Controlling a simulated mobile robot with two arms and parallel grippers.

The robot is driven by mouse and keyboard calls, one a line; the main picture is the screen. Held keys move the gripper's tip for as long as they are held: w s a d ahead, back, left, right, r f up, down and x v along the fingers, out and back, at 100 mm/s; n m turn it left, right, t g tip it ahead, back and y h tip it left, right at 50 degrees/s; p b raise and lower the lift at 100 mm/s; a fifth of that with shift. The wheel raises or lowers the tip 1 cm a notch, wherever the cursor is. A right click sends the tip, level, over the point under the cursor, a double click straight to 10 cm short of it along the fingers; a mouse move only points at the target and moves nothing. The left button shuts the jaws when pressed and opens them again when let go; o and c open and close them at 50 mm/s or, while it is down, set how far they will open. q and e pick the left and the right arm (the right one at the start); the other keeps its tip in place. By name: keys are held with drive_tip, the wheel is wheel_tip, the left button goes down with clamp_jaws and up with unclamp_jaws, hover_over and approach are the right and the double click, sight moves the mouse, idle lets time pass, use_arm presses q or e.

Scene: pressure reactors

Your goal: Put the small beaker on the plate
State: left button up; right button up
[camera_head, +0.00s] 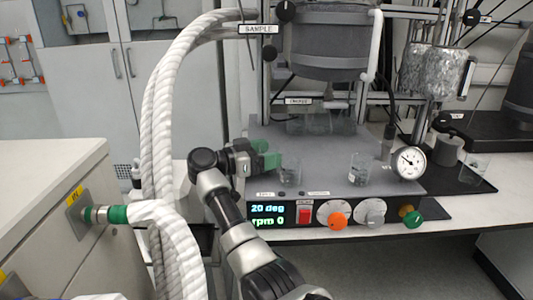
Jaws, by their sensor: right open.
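A small clear glass beaker (290,171) stands at the front left of the grey plate (325,176), on top of the control unit. My right gripper (272,161) has green fingertips and is open just left of this beaker; I cannot tell whether they touch. A second small beaker (360,168) with markings stands farther right on the plate. Several more glass beakers (318,123) stand at the back, under the reactor. Which one is the task's small beaker is not clear. My left gripper is not in view.
A grey reactor vessel (322,45) hangs above the plate's back. A pressure gauge (409,162) stands at the right. Another glass beaker (473,169) is at the far right. Thick white hoses (160,120) rise left of my arm. The plate's middle is clear.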

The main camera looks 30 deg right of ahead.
drive_tip(key=shift+w+a+r, duration=0.1)
drive_tip(key=shift+a+r, duration=0.05)
drive_tip(key=shift+a, duration=0.05)
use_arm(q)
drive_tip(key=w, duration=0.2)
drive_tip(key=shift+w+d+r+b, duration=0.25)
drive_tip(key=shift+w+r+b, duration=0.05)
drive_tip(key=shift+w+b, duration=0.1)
use_arm(e)
drive_tip(key=w+a, duration=0.1)
drive_tip(key=a, duration=1)
drive_tip(key=shift+w+a, duration=0.25)
drive_tip(key=shift+w, duration=0.1)
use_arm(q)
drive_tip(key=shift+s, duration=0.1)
